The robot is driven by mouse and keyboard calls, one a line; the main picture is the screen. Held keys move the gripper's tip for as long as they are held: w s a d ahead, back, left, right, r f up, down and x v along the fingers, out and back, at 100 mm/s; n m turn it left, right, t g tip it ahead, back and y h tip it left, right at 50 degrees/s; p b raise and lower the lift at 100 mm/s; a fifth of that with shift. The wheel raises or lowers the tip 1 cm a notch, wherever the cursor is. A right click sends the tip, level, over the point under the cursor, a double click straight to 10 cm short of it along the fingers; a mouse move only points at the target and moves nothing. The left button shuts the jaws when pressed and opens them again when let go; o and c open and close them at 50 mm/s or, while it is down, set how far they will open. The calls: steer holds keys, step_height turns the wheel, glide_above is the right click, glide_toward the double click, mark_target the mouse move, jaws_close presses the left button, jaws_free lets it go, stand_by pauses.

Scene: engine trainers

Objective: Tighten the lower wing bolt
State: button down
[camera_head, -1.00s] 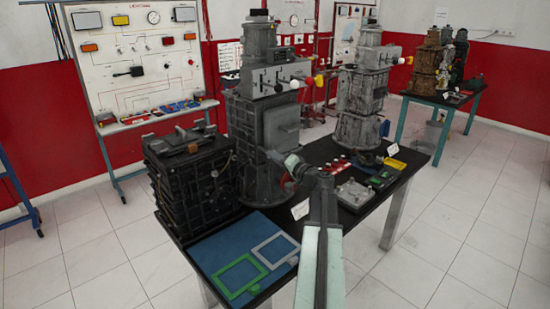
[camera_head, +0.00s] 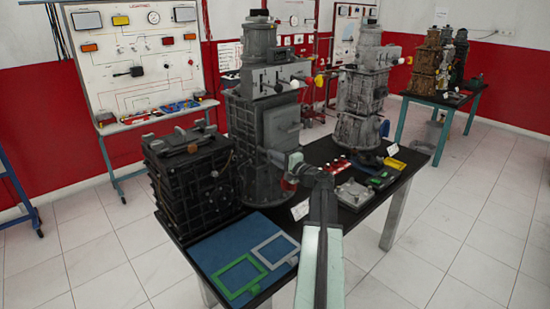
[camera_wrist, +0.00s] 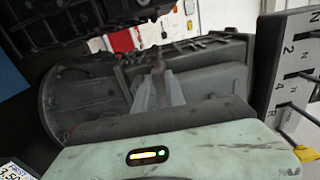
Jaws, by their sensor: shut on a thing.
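The grey gearbox trainer (camera_head: 262,135) stands upright on the black table. My gripper (camera_head: 272,156) is at its lower front, reaching in from the right. In the wrist view the two pale fingers of my gripper (camera_wrist: 158,82) come close together on a small, thin grey piece at the trainer's face. This piece fits the lower wing bolt (camera_wrist: 158,64), but its wings are mostly hidden between the fingertips. The trainer's housing (camera_wrist: 85,100) lies sideways across the wrist view. In the head view the bolt is too small and covered to make out.
A dark engine block (camera_head: 190,175) stands close on the left. A blue mat (camera_head: 215,258) with green and grey frames lies at the front. A second grey trainer (camera_head: 362,90) and small parts stand to the right. A gear-shift plate (camera_wrist: 284,75) edges the wrist view.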

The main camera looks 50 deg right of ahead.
stand_by(0.3)
steer(key=c, duration=1.4)
jaws_free()
steer(key=shift+s, duration=0.1)
steer(key=s, duration=0.7)
steer(key=shift+s+a, duration=0.3)
steer(key=shift+s, duration=0.1)
